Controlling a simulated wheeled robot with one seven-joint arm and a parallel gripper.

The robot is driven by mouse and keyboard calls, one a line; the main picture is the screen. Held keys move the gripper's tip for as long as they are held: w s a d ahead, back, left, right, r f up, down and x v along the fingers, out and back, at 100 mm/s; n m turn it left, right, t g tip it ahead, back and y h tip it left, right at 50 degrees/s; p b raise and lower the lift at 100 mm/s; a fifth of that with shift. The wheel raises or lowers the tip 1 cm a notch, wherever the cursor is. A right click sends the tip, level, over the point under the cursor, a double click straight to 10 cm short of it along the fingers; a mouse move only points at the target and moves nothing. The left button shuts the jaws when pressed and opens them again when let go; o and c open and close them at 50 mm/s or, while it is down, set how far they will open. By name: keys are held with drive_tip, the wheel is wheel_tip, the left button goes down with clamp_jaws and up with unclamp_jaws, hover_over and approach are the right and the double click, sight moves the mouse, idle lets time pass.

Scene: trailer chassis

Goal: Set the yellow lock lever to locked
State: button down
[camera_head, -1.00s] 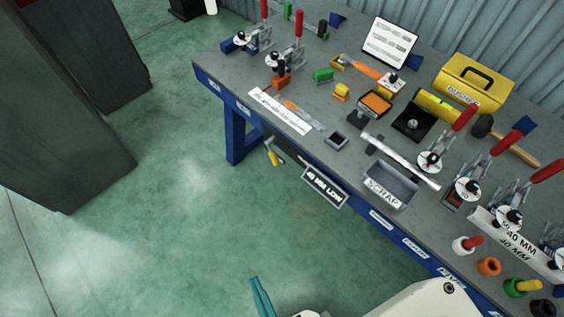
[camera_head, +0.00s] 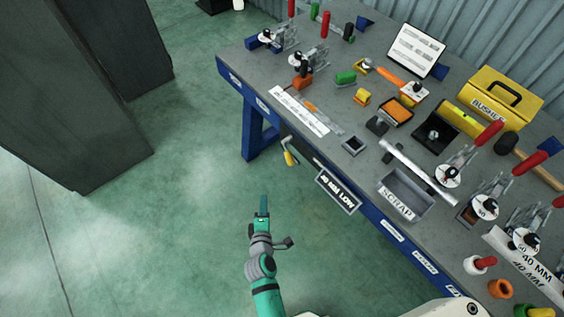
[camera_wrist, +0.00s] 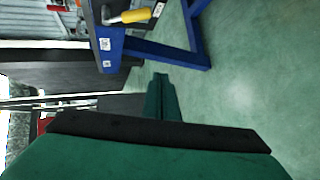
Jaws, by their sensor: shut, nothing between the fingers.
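The yellow lock lever (camera_head: 289,157) hangs at the bench's front edge, on a grey metal arm, left of the "40 MM LOW" sign. It also shows in the wrist view (camera_wrist: 136,15) at the top, beside the blue bench frame. My gripper (camera_head: 264,205) is in front of the bench over the green floor, below and left of the lever and clear of it. Its teal fingers are shut and empty; in the wrist view the fingertips (camera_wrist: 160,80) point toward the blue bench leg. The far side of the lever's mount is hidden.
The workbench (camera_head: 240,62) with its blue frame runs diagonally, carrying red-handled clamps, a scrap tray (camera_head: 406,180) and a yellow case (camera_head: 500,98). The "40 MM LOW" sign (camera_head: 338,191) hangs off the front edge. A dark cabinet (camera_head: 75,100) stands at left. Floor between is clear.

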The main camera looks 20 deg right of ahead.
drive_tip(key=w+d+f+n+h, duration=0.1)
drive_tip(key=w+d, duration=0.4)
drive_tip(key=w, duration=0.3)
drive_tip(key=w+d+f+n+h, duration=0.1)
drive_tip(key=w+d, duration=0.3)
drive_tip(key=w, duration=0.5)
drive_tip(key=shift+g, duration=0.3)
drive_tip(key=shift+s+d+r, duration=0.45)
drive_tip(key=shift+s+d, duration=0.25)
drive_tip(key=shift+s, duration=0.05)
drive_tip(key=shift+s+d+r, duration=0.4)
drive_tip(key=shift+s+d, duration=0.3)
drive_tip(key=shift+s, duration=0.05)
drive_tip(key=shift+a+n, duration=0.15)
drive_tip(key=shift+n, duration=0.15)
